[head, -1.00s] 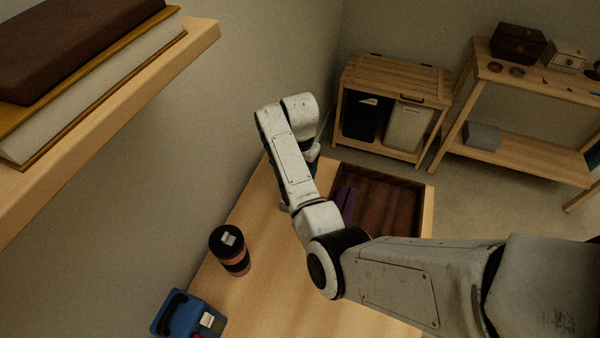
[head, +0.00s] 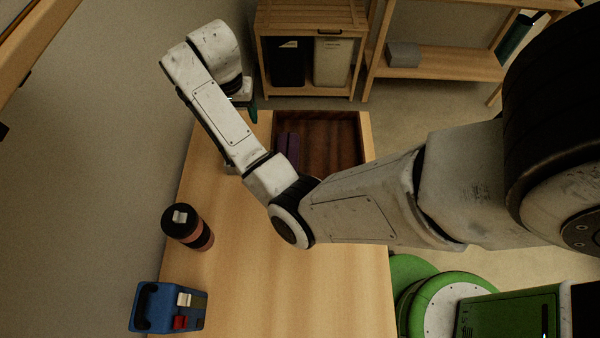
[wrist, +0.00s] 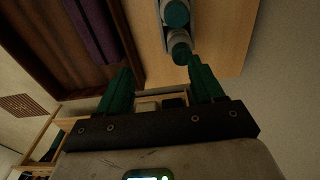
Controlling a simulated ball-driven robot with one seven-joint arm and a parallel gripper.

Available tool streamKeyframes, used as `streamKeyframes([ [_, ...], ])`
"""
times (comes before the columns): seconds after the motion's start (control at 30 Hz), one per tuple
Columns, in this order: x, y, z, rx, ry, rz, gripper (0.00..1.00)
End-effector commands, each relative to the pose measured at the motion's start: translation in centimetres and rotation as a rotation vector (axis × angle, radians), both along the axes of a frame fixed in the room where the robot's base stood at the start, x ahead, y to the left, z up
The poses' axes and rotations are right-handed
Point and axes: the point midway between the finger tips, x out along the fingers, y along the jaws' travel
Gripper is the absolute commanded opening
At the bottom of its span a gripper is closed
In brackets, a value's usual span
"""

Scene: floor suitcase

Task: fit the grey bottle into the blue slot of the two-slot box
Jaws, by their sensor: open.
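My gripper (wrist: 160,84) is open and empty in the wrist view, its two green fingers apart. In the head view it is mostly hidden behind my arm, with a green part near the table's far left corner. Two grey cylindrical shapes with teal round ends, one end here (wrist: 177,13), lie beyond the right finger over the wooden table in the wrist view; I cannot tell whether one is the grey bottle. A blue box (head: 150,308) with a dark handle and white and red parts stands at the table's near left. I cannot make out its slots.
A black and pink cup (head: 188,228) stands on the wooden table (head: 290,290). A dark brown tray (head: 335,140) at the far end holds a purple item (head: 288,150). A wooden cabinet (head: 310,18) stands beyond. The table's near middle is clear.

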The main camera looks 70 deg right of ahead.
Motion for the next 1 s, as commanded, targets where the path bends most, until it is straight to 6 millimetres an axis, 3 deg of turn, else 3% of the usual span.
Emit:
streamKeyframes([
  [0.03, -1.8, 0.2, -1.2, -0.025, 0.010, 0.062, 0.67],
  [0.27, -8.1, 3.0, -4.8, -0.091, 0.023, 0.405, 0.67],
  [0.43, -13.9, 6.9, -6.7, -0.094, 0.027, 0.706, 0.67],
  [0.6, -19.2, 11.2, -7.4, -0.060, 0.008, 0.968, 0.67],
  [0.8, -22.7, 14.3, -7.3, -0.020, -0.018, 1.134, 0.67],
  [1.0, -23.2, 14.9, -7.2, -0.012, -0.025, 1.164, 0.67],
])
